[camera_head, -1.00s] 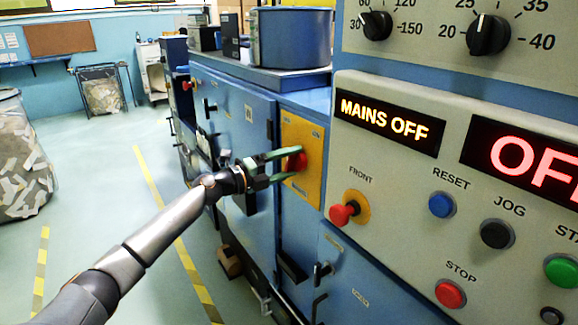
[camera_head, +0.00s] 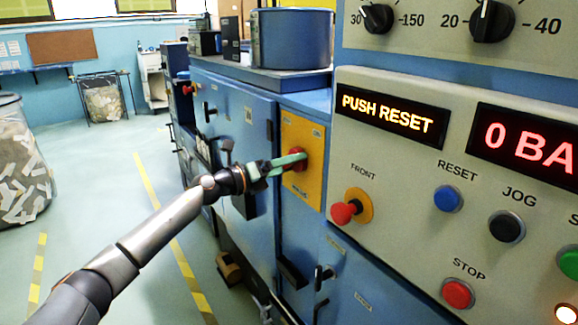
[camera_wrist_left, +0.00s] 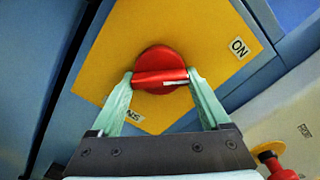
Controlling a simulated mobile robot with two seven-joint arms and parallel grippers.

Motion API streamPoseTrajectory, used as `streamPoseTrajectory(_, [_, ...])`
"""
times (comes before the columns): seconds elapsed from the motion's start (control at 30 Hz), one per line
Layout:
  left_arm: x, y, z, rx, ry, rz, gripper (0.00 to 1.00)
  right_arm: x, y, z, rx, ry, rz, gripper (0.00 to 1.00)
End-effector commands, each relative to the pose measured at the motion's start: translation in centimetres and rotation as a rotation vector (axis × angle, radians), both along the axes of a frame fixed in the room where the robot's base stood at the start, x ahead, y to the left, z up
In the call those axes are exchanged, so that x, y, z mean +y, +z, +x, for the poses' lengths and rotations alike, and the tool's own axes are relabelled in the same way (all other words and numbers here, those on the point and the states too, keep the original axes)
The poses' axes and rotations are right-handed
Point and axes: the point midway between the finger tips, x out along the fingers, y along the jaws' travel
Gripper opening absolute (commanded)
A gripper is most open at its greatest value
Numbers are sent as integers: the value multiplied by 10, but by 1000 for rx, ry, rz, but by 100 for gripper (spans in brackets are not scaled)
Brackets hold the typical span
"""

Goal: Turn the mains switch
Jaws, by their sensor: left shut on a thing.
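The mains switch (camera_head: 299,160) is a red rotary knob on a yellow plate (camera_head: 309,190) on the blue cabinet. In the left wrist view the knob (camera_wrist_left: 160,72) has a raised grip bar, and an "ON" label sits at the plate's upper right. My left gripper (camera_head: 290,160), with green fingers, is shut on the knob. In the wrist view its fingertips (camera_wrist_left: 160,78) press both ends of the bar, which lies nearly level across the picture. The left display (camera_head: 394,115) reads "PUSH RESET", and the right one (camera_head: 530,145) shows "0 BA", cut off by the edge. My right gripper is not in view.
A red FRONT mushroom button (camera_head: 344,213) sticks out right of the plate. Blue RESET (camera_head: 447,199), black JOG (camera_head: 506,228) and red STOP (camera_head: 457,293) buttons sit on the grey panel. Black cabinet handles (camera_head: 322,274) stick out below.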

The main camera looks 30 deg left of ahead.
Motion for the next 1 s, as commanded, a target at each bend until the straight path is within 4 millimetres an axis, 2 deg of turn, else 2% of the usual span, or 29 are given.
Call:
streamPoseTrajectory(0.37, [0, -1, 0, -2, -1, 13, 24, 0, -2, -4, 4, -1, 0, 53])
streamPoseTrajectory(0.4, [0, -1, 0, -2, -1, 13, 84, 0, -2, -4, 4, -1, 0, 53])
streamPoseTrajectory(0.53, [0, -1, 0, -2, 0, 11, 99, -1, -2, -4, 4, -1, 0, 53])
streamPoseTrajectory(0.83, [1, -1, -2, -2, 0, 8, 100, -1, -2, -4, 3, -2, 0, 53])
streamPoseTrajectory(1.0, [7, -3, -15, 1, 1, 9, 100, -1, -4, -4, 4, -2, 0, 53])
